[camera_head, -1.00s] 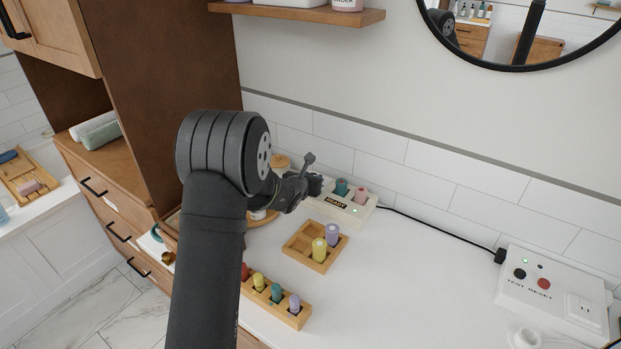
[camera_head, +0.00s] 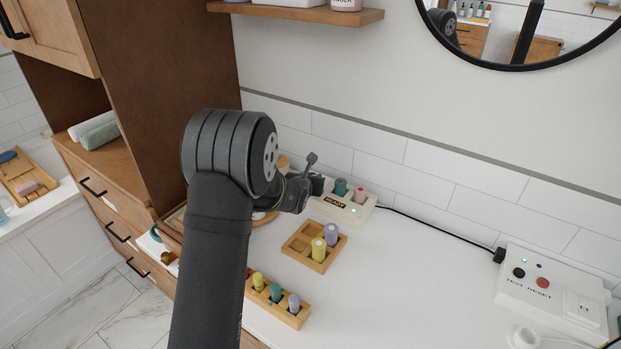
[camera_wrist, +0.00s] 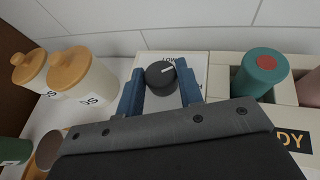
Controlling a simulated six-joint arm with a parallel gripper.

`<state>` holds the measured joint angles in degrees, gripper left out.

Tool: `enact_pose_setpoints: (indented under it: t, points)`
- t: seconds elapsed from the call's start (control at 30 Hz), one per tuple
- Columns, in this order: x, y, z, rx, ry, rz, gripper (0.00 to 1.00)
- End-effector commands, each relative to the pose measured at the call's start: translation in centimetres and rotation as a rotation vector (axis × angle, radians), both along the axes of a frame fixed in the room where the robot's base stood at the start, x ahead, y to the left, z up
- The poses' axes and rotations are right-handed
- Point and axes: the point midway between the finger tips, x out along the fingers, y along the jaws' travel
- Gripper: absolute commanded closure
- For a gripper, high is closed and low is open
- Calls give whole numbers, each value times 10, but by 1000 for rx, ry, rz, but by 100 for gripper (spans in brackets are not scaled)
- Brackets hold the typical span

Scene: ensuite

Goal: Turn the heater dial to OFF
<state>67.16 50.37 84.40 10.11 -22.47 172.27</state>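The heater dial (camera_wrist: 161,77) is a round black knob with a white pointer mark, on a pale panel (camera_wrist: 143,62) in the wrist view. The mark points up and to the right. A partly covered label above it reads "LOW"; no OFF label is readable. My gripper (camera_wrist: 161,92) has its two blue fingers on either side of the dial, with hardly any gap visible. I cannot tell whether they press on it. In the head view my gripper (camera_head: 318,186) is at the back of the counter, and my arm hides the dial.
Right of the dial is a white "READY" box (camera_head: 334,212) holding teal and pink pegs. Lidded jars (camera_wrist: 83,78) stand to the left. A wooden tray (camera_head: 300,258) and a peg rack (camera_head: 290,318) lie nearer. A socket box (camera_head: 552,305) is at right; the counter between is clear.

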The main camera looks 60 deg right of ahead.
Motion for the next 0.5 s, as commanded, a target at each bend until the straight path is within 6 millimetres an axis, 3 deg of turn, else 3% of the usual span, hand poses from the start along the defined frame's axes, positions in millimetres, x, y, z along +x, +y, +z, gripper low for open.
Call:
enact_pose_setpoints:
  t: [0.03, 0.1, 0.5]
  points:
    - [0, 0, 0, 1, 0, 0, 56]
    - [0, 0, 0, 0, 0, 0, 46]
    - [-2, 7, 4, -1, 0, 0, 46]
